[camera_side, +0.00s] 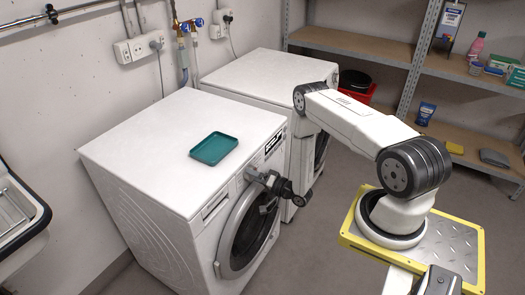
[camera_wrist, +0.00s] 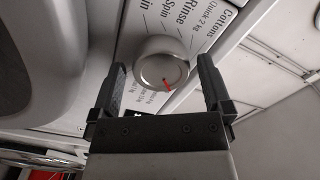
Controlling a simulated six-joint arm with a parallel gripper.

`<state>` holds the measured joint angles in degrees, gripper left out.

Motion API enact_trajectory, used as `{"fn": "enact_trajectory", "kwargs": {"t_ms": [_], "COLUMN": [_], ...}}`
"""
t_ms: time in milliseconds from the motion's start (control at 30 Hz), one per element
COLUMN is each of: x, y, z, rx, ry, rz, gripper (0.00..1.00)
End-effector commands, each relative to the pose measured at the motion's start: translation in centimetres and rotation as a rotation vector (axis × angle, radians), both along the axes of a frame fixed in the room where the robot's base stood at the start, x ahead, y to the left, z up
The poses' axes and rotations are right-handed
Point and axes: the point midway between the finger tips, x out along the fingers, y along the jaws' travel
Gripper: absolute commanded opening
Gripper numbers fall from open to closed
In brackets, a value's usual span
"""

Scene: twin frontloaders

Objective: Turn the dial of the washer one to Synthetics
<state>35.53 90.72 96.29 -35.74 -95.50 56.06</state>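Two white front-loading machines stand side by side: the nearer one (camera_side: 150,155) and the one behind it (camera_side: 262,72). My gripper (camera_side: 256,178) is at the control panel of the nearer machine, above its round door (camera_side: 240,240). In the wrist view the silver dial (camera_wrist: 160,60) has a red mark on its lower edge, slightly right of centre. Printed labels around it include Cottons, Quick 2 kg, Rinse and Spin; others are hidden or too small to read. My gripper (camera_wrist: 162,70) is open, one finger on each side of the dial, with gaps visible. The side view hides the dial.
A teal tray (camera_side: 214,149) lies on top of the nearer machine. Shelves (camera_side: 350,42) with bottles and boxes stand at the back right, and a red bucket (camera_side: 371,91) is near them. A sink (camera_side: 15,215) is at the left edge. Open floor (camera_side: 315,235) lies before the machines.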

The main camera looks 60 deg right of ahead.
Motion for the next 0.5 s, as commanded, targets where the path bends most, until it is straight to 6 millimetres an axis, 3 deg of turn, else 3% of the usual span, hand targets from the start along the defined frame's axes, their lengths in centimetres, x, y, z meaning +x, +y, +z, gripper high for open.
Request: {"fn": "enact_trajectory", "kwargs": {"t_ms": [267,500], "x": [-0.6,-3.1], "y": [-0.1,-0.1], "z": [0.0,0.0], "rx": [-0.002,0.000], "ry": [-0.001,0.001], "rz": [-0.002,-0.003], "gripper": [1.00,1.00]}}
